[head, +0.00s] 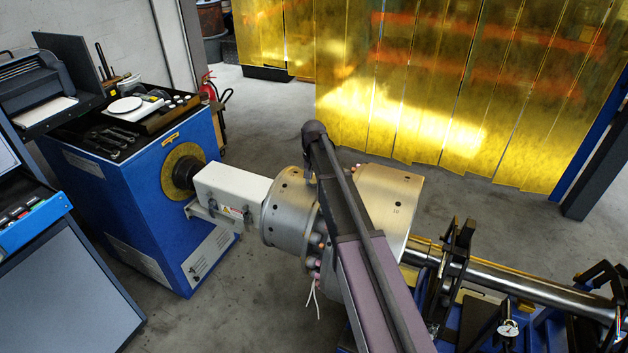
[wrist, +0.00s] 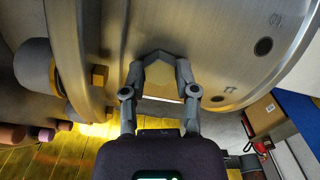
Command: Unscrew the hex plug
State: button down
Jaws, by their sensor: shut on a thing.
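The rotor is a large silvery drum; in the head view its right part (head: 395,195) shows beyond my arm and its left part (head: 285,225) shows left of it. In the wrist view my gripper (wrist: 160,62) is at the rotor's curved metal face (wrist: 215,35), its two fingers closed in towards each other. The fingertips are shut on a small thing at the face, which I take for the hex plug. My gripper is hidden in the head view.
Bolts with coloured ends (wrist: 100,75) stand along the rotor's flange, left of my fingers. A blue machine (head: 150,200) with tools on top stands at the left. A steel shaft (head: 520,283) runs right through a black support (head: 455,265). A yellow curtain (head: 440,90) hangs behind.

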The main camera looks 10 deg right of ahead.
jog(key=shift+s+n, duration=0.1)
jog(key=shift+n, duration=1.3)
jog(key=shift+n, duration=1.1)
jog(key=n, duration=0.4)
jog(key=shift+n, duration=0.3)
jog(key=n, duration=0.9)
jog(key=shift+n, duration=1.3)
